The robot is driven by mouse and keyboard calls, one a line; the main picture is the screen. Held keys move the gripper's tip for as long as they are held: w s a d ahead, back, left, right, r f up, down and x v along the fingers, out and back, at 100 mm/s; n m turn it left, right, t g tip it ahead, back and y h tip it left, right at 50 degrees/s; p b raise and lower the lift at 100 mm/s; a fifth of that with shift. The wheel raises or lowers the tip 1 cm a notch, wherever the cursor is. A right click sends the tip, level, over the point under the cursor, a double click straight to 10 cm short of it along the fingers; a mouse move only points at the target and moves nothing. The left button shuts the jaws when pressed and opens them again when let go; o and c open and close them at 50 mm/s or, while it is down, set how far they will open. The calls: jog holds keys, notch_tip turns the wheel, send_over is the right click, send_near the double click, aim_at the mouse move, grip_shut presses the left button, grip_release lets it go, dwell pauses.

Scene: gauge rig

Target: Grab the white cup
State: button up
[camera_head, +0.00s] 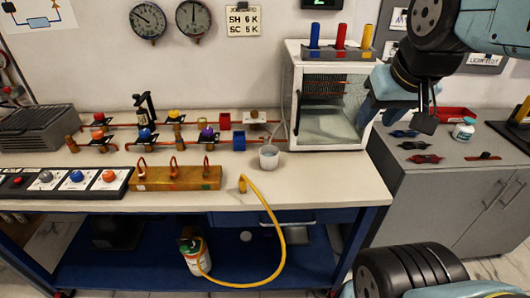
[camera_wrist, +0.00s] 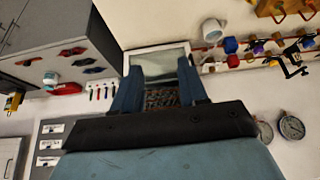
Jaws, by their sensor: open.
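The white cup (camera_head: 269,157) stands upright on the bench top, just left of the white glass-fronted box. It also shows in the wrist view (camera_wrist: 212,30), beyond and to the right of the fingers. My gripper (camera_head: 370,108) is in front of the right side of the box in the head view, above and to the right of the cup. In the wrist view my gripper (camera_wrist: 158,72) has its two blue fingers apart with nothing between them. It is well clear of the cup.
The white box (camera_head: 290,90) has red, blue and yellow-handled items on top. Left of the cup are a blue block (camera_head: 239,140) and red pipes with valves. A yellow hose (camera_head: 280,225) hangs over the front edge. A grey cabinet (camera_head: 430,180) stands right. Bench around the cup's front is clear.

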jog(key=o, duration=0.3)
jog(key=shift+w+a+f, duration=0.1)
jog(key=shift+w, duration=0.05)
jog(key=shift+o, duration=0.7)
jog(key=shift+w+a+f+n+g, duration=0.1)
jog(key=shift+w+f+n+g, duration=0.15)
jog(key=shift+n, duration=0.25)
jog(key=o, duration=0.5)
jog(key=w+f+n, duration=0.1)
jog(key=w+f+n+g+h, duration=0.1)
jog(key=w+n, duration=0.1)
jog(key=w+a+f+n+g, duration=0.1)
jog(key=shift+w+f+g+h, duration=0.2)
jog(key=shift+w+g+h, duration=0.05)
jog(key=shift+h, duration=0.15)
jog(key=shift+c, duration=0.2)
jog(key=w+a+f+n+h, duration=0.5)
jog(key=w+a+f+n, duration=0.1)
jog(key=w+a+n, duration=0.15)
jog(key=n+t+h, duration=0.3)
jog(key=n+t, duration=0.4)
jog(key=n, duration=0.7)
send_near(275, 150)
jog(key=shift+x, duration=2.75)
